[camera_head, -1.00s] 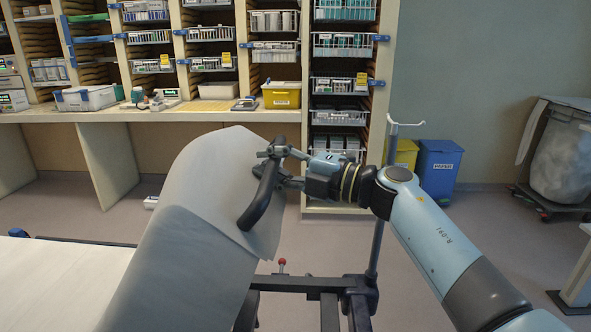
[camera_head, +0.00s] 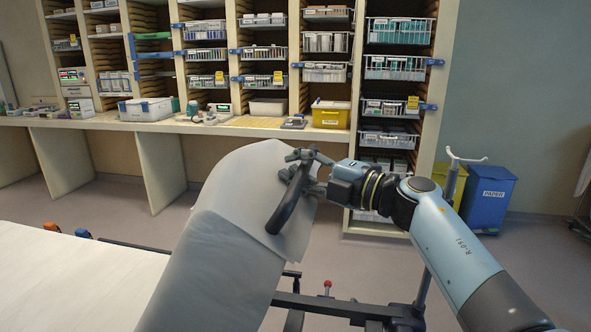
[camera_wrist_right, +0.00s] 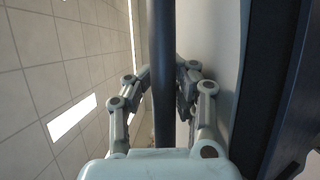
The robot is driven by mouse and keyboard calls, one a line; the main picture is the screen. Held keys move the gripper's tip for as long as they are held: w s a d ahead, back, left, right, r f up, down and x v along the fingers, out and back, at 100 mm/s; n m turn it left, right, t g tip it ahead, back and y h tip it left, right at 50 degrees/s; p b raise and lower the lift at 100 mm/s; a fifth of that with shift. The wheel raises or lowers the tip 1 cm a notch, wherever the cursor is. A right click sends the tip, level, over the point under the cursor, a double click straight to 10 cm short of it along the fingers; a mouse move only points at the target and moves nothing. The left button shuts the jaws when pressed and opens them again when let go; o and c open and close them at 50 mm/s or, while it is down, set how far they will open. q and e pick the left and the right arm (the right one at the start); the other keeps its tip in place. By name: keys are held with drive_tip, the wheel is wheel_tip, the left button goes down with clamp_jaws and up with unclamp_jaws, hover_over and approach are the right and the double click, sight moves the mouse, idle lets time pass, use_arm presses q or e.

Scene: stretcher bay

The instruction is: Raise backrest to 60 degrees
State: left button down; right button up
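The stretcher's backrest (camera_head: 235,225) stands steeply raised under a pale paper sheet in the head view. Its exact angle cannot be read. The flat white bed surface (camera_head: 65,275) lies at lower left. My left gripper is not in view.
A counter (camera_head: 110,122) with boxes and shelves of wire baskets (camera_head: 397,67) stand behind the stretcher. A blue paper bin (camera_head: 487,195), a pole with a white hook (camera_head: 455,170) and a red-knobbed lever (camera_head: 327,285) are at right. Floor at far right is clear.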

drive_tip(key=o, duration=0.3)
drive_tip(key=shift+d+r, duration=0.15)
drive_tip(key=shift+r, duration=0.15)
drive_tip(key=shift+o, duration=0.2)
drive_tip(key=shift+f, duration=0.1)
drive_tip(key=shift+s+f, duration=0.1)
drive_tip(key=shift+s+d+f, duration=0.1)
drive_tip(key=shift+d, duration=0.05)
drive_tip(key=v, duration=1.1)
drive_tip(key=shift+s+d, duration=0.15)
drive_tip(key=shift+d, duration=0.15)
